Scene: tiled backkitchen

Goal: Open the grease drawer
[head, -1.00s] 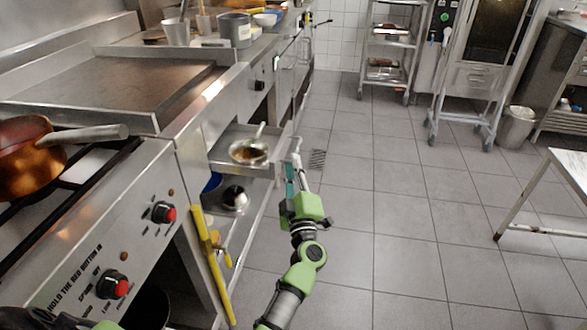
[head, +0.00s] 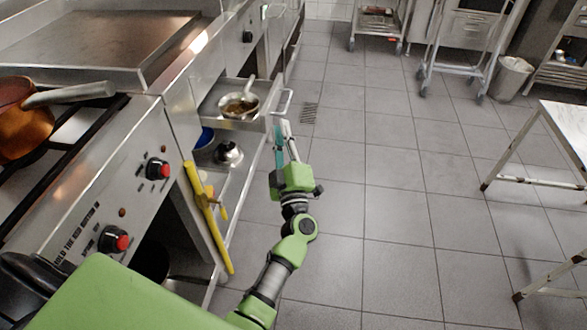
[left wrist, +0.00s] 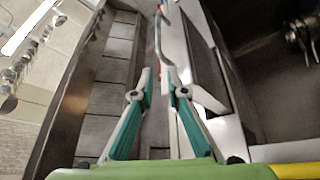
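The grease drawer (head: 213,105) is below the griddle in the head view. It stands pulled out, with a small long-handled pan (head: 240,105) in it. Its bar handle (head: 288,100) sticks out at the front. My left gripper (head: 284,124) is just on the near side of the handle, with its fingers pointing at it. In the left wrist view my left gripper (left wrist: 157,72) has its teal-padded fingers apart with nothing between them. The handle (left wrist: 159,38) shows just beyond the fingertips there. My right gripper is not in view.
A shelf under the drawer holds a metal lid (head: 229,152) and a blue bowl (head: 205,138). A yellow bar (head: 208,215) stands at the cabinet's front. A copper pan (head: 22,120) is on the stove. The tiled floor to the right is clear up to a white table (head: 565,125).

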